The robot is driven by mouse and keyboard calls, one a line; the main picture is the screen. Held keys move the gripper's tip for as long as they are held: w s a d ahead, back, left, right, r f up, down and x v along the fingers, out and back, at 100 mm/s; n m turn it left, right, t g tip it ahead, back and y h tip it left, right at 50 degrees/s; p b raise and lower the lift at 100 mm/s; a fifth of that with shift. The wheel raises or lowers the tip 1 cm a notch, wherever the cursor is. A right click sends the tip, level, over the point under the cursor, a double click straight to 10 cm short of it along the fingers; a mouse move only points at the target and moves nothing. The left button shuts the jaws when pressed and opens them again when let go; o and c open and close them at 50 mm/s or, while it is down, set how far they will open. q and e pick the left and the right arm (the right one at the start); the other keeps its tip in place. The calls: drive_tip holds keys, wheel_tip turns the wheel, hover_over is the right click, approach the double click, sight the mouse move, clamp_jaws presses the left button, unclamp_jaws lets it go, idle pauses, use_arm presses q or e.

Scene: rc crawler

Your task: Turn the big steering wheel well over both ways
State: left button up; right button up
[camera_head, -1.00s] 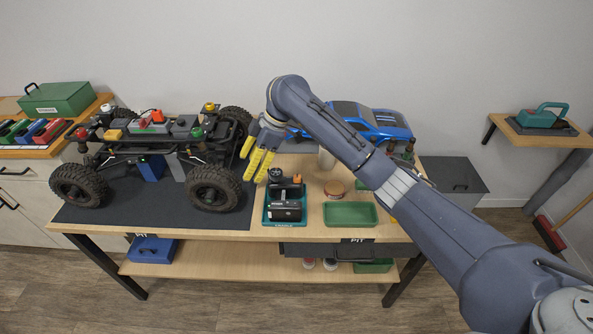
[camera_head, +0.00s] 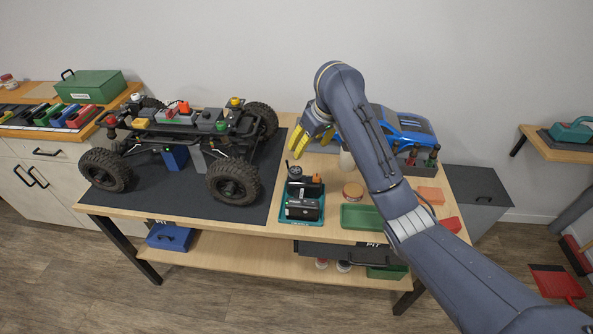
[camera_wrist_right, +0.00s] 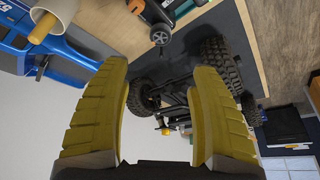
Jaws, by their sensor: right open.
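A dark handset (camera_head: 302,208) with an orange part lies in a teal tray (camera_head: 302,222) on the bench. A round black wheel (camera_head: 295,172) stands at its back end, and looks like the steering wheel. In the right wrist view a small dark wheel (camera_wrist_right: 160,35) shows beyond the fingers near the top, beside an orange and dark body. My right gripper (camera_head: 311,147) is open and empty, above and behind the handset, apart from it. In the wrist view its yellow fingers (camera_wrist_right: 160,72) are spread wide. My left gripper is not in view.
A crawler chassis (camera_head: 185,138) with big tyres stands on a dark mat (camera_head: 255,206) at left. A blue truck body (camera_head: 405,130) is behind my right arm. A white cup (camera_head: 346,158), a round tan item (camera_head: 353,191) and a green tray (camera_head: 362,224) are right of the handset.

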sight(296, 170)
drive_tip(key=x, duration=1.6)
drive_tip(key=shift+a+f, duration=0.1)
drive_tip(key=shift+f, duration=0.3)
drive_tip(key=shift+c, duration=0.2)
drive_tip(key=c, duration=1.2)
